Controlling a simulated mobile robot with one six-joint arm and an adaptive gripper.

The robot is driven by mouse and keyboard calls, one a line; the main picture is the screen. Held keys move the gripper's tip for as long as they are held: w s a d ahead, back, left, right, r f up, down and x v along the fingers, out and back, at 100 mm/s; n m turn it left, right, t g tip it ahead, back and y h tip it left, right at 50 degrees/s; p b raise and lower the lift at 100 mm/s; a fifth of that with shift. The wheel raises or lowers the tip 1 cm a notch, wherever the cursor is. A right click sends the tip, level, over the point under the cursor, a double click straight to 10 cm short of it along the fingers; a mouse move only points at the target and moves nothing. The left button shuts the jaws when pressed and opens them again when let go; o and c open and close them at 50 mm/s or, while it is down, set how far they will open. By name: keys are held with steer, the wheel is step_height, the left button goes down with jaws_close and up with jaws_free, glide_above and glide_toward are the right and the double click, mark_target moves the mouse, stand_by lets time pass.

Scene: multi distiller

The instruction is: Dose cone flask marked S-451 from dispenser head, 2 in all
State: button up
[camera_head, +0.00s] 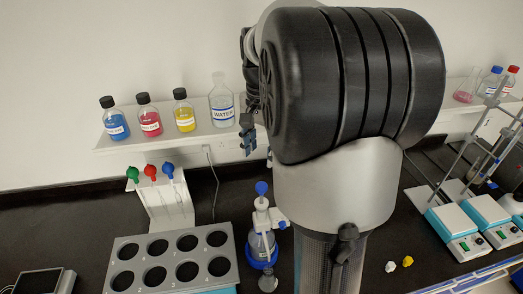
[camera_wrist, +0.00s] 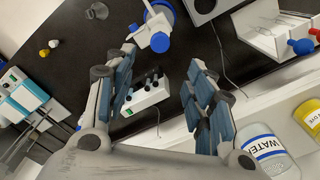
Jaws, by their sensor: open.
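The dispenser (camera_head: 262,205) has a blue knob on top and a white side spout. It is mounted on a glass bottle in a blue ring, left of my arm; its upper end shows in the wrist view (camera_wrist: 160,42). A cone flask (camera_head: 467,90) with pink liquid stands on the right shelf. I read no S-451 mark on any flask. My gripper (camera_wrist: 163,75) is open with nothing between its fingers. In the head view it hangs above the bench, partly behind my arm, near the WATER bottle (camera_head: 222,108); that bottle also shows beyond the right finger (camera_wrist: 264,145).
A grey rack (camera_head: 140,258) with numbered holes stands front left. The left shelf holds blue, red and yellow bottles (camera_head: 184,118). A stand (camera_head: 165,200) carries coloured knobs. Stirrer plates (camera_head: 455,222) and small white and yellow items (camera_head: 408,261) are at right.

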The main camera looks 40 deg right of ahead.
mark_target(261, 190)
steer(key=shift+r, duration=0.15)
steer(key=shift+c, duration=0.6)
steer(key=r+m+p, duration=0.2)
steer(key=m+p, duration=0.1)
steer(key=s+m+p, duration=0.1)
steer(key=m+p, duration=0.1)
steer(key=shift+s+d+r, duration=0.1)
steer(key=shift+d+r, duration=0.25)
steer(key=shift+r, duration=0.05)
steer(key=c, duration=0.4)
steer(key=m, duration=0.1)
steer(key=m+p, duration=0.2)
steer(key=shift+s+d+r+t, duration=0.2)
steer(key=shift+s+r+t, duration=0.1)
steer(key=shift+s+r, duration=0.1)
steer(key=shift+c, duration=1.4)
steer(key=shift+f+m, duration=0.15)
steer(key=shift+m, duration=0.25)
steer(key=shift+c, duration=0.6)
steer(key=f, duration=0.9)
steer(key=w+f, duration=0.1)
steer(key=f, duration=0.4)
jaws_close()
steer(key=shift+f, duration=0.15)
